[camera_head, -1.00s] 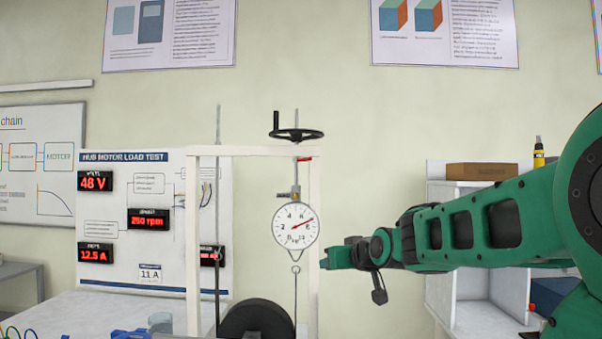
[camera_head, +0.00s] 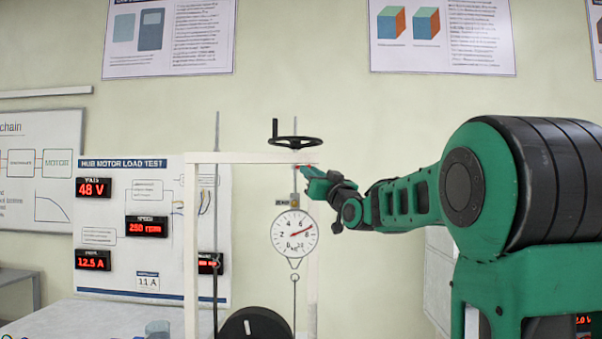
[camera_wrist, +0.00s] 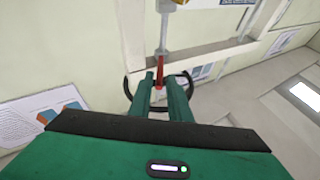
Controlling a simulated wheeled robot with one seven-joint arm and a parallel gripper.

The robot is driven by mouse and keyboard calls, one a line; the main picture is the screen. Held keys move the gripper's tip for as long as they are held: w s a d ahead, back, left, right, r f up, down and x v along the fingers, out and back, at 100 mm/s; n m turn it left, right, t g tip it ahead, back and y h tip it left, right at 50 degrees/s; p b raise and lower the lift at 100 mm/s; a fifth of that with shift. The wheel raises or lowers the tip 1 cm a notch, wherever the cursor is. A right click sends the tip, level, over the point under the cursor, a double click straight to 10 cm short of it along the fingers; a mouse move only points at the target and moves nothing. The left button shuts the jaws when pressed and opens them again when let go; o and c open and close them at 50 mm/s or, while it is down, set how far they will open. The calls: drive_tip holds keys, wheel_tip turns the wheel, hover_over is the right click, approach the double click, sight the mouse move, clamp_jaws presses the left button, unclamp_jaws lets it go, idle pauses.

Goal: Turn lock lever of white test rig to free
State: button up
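The white test rig's frame (camera_head: 250,157) stands left of my arm, with its black handwheel (camera_head: 296,142) above the top beam. The small red lock lever (camera_wrist: 160,68) shows in the wrist view between my fingertips; in the head view it is mostly hidden by my gripper (camera_head: 308,174). My gripper is just below the beam's right end. In the wrist view the green fingers of my gripper (camera_wrist: 161,80) stand apart with a narrow gap, one on each side of the lever. I cannot tell if either finger touches it.
A round dial gauge (camera_head: 294,234) hangs below the beam, close to my gripper. A black wheel (camera_head: 254,325) is under it. A display board (camera_head: 150,225) with red readouts stands at left.

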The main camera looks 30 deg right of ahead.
drive_tip(key=shift+x, duration=2.2)
